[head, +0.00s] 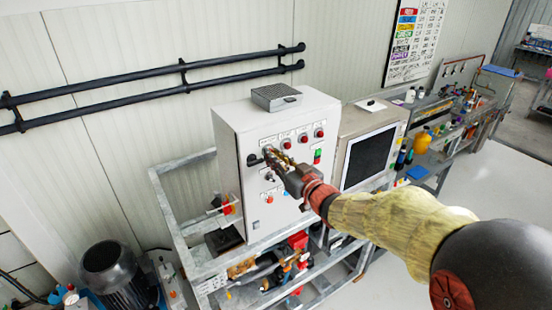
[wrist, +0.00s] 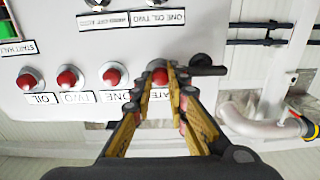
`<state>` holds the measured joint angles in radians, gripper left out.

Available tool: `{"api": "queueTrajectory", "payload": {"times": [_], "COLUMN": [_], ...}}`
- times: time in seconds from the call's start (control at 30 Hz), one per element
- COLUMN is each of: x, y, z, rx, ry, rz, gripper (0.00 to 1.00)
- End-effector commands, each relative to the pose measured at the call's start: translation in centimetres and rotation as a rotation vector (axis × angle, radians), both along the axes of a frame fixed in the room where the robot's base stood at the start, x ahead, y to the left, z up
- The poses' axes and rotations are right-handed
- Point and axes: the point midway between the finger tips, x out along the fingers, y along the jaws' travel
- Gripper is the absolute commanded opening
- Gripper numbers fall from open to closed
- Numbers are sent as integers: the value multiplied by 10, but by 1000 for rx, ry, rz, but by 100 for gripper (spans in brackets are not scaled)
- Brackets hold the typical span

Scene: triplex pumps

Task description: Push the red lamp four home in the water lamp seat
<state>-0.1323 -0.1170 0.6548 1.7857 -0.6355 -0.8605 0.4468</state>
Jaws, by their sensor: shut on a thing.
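My gripper (head: 270,154) reaches the upper left of the white control panel (head: 240,133). In the wrist view, which shows the panel upside down, my gripper (wrist: 160,68) is shut on a red lamp (wrist: 158,77) at the end of the lamp row. The label below this lamp is partly hidden by the fingers, and its visible letters fit "WATER". The lamp's base and seat are largely hidden, so I cannot tell how deep it sits. The head view hides this lamp behind the gripper.
Three other red lamps, including the one over "OIL" (wrist: 30,81), sit in the same row. A black handle (wrist: 207,65) juts out close beside the fingertips. Switches (head: 269,176) lie below the gripper. A grey box (head: 276,97) tops the cabinet.

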Motion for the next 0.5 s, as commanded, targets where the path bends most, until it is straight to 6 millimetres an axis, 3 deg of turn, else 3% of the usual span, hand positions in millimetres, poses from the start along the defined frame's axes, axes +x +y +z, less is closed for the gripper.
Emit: {"api": "queueTrajectory", "payload": {"times": [0.07, 0.1, 0.5], "x": [1, 2, 1], "y": [1, 1, 1], "z": [0, 0, 0], "rx": [1, 1, 1], "ry": [-1, -1, -1], "rz": [0, 0, 0], "gripper": [0, 17, 37]}}
